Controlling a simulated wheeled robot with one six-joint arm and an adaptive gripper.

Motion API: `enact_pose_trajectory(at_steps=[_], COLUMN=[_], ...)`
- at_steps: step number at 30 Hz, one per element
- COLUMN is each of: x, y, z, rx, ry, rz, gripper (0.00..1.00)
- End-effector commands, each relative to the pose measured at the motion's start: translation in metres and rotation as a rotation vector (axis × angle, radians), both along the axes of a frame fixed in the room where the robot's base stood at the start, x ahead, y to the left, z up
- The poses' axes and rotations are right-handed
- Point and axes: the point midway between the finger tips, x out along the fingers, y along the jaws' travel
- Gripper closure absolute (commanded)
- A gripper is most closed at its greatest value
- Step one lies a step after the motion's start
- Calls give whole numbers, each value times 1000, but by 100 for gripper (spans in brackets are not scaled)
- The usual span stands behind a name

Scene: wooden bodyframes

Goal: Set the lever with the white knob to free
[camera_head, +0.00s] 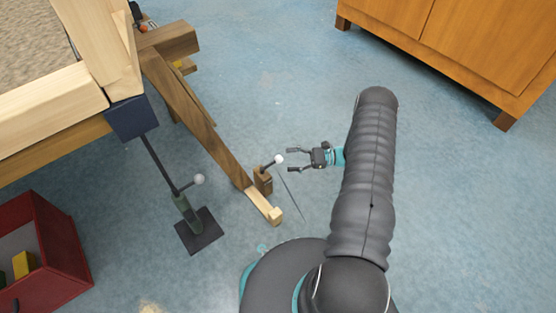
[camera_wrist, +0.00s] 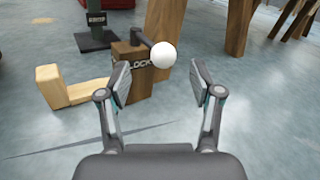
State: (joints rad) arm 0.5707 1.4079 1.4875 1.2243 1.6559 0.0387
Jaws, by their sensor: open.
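A short dark lever (camera_head: 269,164) with a white knob (camera_head: 279,159) sits on a small brown wooden block (camera_head: 263,181) near the foot of a slanted wooden leg. In the wrist view the white knob (camera_wrist: 162,55) stands ahead, between the two fingers in the picture. The lever (camera_wrist: 142,38) leans right from the block (camera_wrist: 130,60), whose face carries lettering that seems to read LOCK, partly hidden by the left finger. My gripper (camera_head: 291,160) is open and empty, just right of the knob and apart from it; its fingers also show in the wrist view (camera_wrist: 160,84).
A second pale knob (camera_head: 199,179) is on a green stand (camera_head: 181,212) to the left. A light wooden foot piece (camera_head: 265,205) lies beside the block. A red crate (camera_head: 62,240) is at lower left and a cabinet (camera_head: 470,45) at upper right. Floor between is clear.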

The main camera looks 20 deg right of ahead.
Motion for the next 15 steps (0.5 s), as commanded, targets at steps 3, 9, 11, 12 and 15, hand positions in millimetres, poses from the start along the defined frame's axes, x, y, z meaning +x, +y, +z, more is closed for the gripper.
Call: enact_pose_trajectory(at_steps=[3,9,11,12,15], x=[4,10,11,11,11], y=[21,44,48,50,52], z=[1,0,0,0,0], rx=[0,0,0,0,0], ry=[0,0,0,0,-1], rz=[3,2,1,0,0], gripper=[35,35,35,35,35])
